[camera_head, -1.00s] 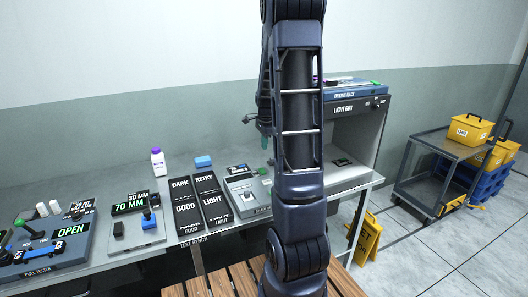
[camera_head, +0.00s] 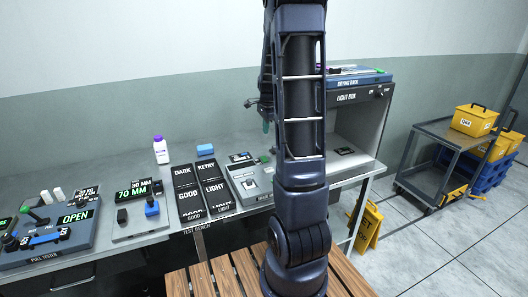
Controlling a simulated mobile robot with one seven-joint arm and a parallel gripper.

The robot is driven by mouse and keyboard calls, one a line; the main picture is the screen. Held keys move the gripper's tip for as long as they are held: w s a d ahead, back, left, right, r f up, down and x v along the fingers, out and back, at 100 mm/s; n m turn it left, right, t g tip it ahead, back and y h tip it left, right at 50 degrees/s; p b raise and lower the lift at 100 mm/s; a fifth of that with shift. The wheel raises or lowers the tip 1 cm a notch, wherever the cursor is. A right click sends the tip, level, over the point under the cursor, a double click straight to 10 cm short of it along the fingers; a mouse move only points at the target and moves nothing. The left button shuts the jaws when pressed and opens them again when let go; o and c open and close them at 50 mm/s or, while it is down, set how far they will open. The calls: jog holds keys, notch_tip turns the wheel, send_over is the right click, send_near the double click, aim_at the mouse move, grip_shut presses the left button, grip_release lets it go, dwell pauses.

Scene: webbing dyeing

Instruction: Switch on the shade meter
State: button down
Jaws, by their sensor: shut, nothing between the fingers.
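The shade meter (camera_head: 245,183) is a light grey boxy device on the bench, just left of my arm's lower part. It has a dark display at its back edge and a small dark control on its top face. My arm hides its right side, and I cannot read whether its display is lit. My gripper (camera_head: 265,126) is mostly hidden behind my upright arm. Only a small dark and teal part shows, above and behind the meter and apart from it. It appears shut and empty.
Dark sorting trays (camera_head: 200,190) lie left of the meter, with a blue block (camera_head: 205,150) and a white bottle (camera_head: 161,150) behind. The pull tester (camera_head: 50,235) is far left. The light box (camera_head: 368,135) stands right. A wooden slatted surface (camera_head: 225,280) is in front.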

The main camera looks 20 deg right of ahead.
aim_at(264, 158)
jog(key=shift+f, duration=0.1)
jog(key=f, duration=0.4)
jog(key=w+f, duration=0.1)
jog(key=f, duration=0.4)
jog(key=w+f, duration=0.1)
jog(key=f, duration=0.3)
jog(key=shift+f, duration=0.3)
jog(key=shift+w, duration=0.1)
jog(key=shift+f+g, duration=0.2)
jog(key=shift+g, duration=0.1)
jog(key=shift+s+r, duration=0.1)
jog(key=shift+s, duration=0.65)
jog(key=shift+r, duration=0.1)
